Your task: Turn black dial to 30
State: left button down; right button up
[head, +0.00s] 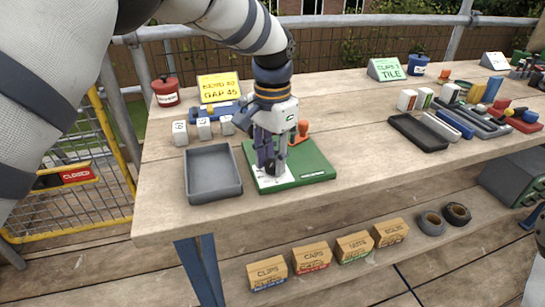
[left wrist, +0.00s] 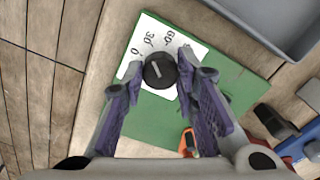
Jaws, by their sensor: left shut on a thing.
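The black dial (left wrist: 160,71) sits on a white card (left wrist: 184,48) marked with 0, 30 and 60, on a green board (left wrist: 240,85). A pale pointer line crosses the dial's top; I cannot tell its exact reading. My left gripper (left wrist: 158,82) is shut on the dial, one purple-padded finger on each side. In the head view the left gripper (head: 270,170) points down onto the green board (head: 315,166), and its fingers mostly hide the dial. My right gripper is not in view.
A grey tray (head: 213,192) stands left of the board, with white numbered blocks (head: 180,133) behind it. An orange knob-like piece (head: 301,130) stands near the board's back edge. Bare tabletop lies right of the board.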

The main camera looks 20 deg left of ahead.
aim_at(273, 162)
pick_arm(q)
jog(key=c, duration=1.2)
grip_release()
jog(key=shift+c, duration=0.2)
jog(key=shift+r, duration=0.1)
notch_tip(273, 162, up, 12)
